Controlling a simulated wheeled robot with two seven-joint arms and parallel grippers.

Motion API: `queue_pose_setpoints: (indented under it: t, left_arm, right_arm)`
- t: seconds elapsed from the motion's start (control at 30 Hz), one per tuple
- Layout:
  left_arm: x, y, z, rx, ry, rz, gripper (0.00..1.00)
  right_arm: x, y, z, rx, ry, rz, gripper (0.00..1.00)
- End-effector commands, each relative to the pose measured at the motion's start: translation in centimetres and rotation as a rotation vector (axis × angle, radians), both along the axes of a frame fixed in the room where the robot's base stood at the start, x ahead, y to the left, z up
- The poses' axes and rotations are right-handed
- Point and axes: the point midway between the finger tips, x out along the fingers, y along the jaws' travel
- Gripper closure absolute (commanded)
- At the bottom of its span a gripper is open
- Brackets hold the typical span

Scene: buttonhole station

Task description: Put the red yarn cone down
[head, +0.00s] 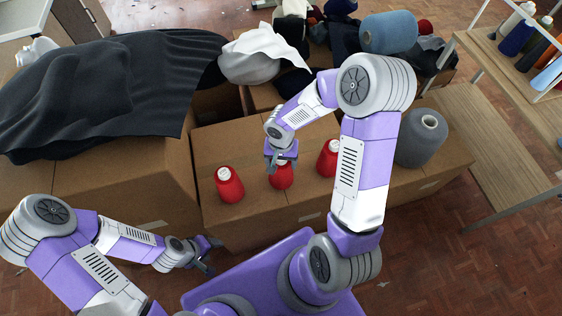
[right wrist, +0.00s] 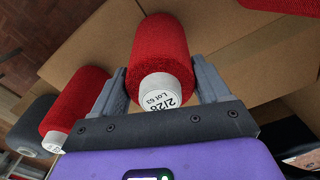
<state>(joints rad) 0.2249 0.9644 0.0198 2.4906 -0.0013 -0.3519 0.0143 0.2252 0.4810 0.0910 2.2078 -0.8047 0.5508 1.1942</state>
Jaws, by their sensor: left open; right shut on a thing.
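A red yarn cone (head: 281,178) with a white top is between the fingers of my right gripper (head: 281,163), which is shut on it from above. In the right wrist view this cone (right wrist: 160,48) sits between both fingers, its label facing the camera. It is upright at the cardboard box top; whether its base touches the box I cannot tell. A second red cone (head: 229,185) stands to its left and a third red cone (head: 328,158) to its right. My left gripper (head: 207,264) is open and empty, low in front of the box.
The cardboard box (head: 245,232) carries the cones. A large grey cone (head: 421,140) stands at its right end. Black cloth (head: 110,90) covers boxes at the left. A white cloth bundle (head: 262,55) and a blue cone (head: 389,32) lie behind. A wooden shelf (head: 490,150) stands right.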

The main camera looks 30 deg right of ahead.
Motion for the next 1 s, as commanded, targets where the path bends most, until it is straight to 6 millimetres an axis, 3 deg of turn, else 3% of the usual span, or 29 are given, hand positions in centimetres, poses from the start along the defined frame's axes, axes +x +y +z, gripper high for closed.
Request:
queue_pose_setpoints:
  t: [0.3, 0.33, 0.5, 0.83, 1.0]
  left_arm:
    - [0.0, 0.0, -0.4, 0.0, 0.0, 0.0, 0.42]
    - [0.0, 0.0, -0.4, 0.0, 0.0, 0.0, 0.42]
    - [0.0, 0.0, -0.2, 0.0, 0.0, 0.0, 0.42]
    - [0.0, 0.0, 0.3, 0.0, 0.0, 0.0, 0.42]
    - [0.0, 0.0, 1.5, 0.0, 0.0, 0.0, 0.42]
  right_arm:
    - [0.1, 0.0, -0.2, -0.001, -0.003, 0.001, 0.9]
    - [0.0, 0.0, -0.2, 0.0, -0.002, 0.001, 0.23]
    - [0.0, 0.0, -0.1, -0.001, -0.002, 0.001, 0.0]
    - [0.0, 0.0, 0.4, -0.001, -0.001, 0.0, 0.0]
    - [0.2, -0.1, 3.7, -0.002, -0.007, 0.0, 0.0]
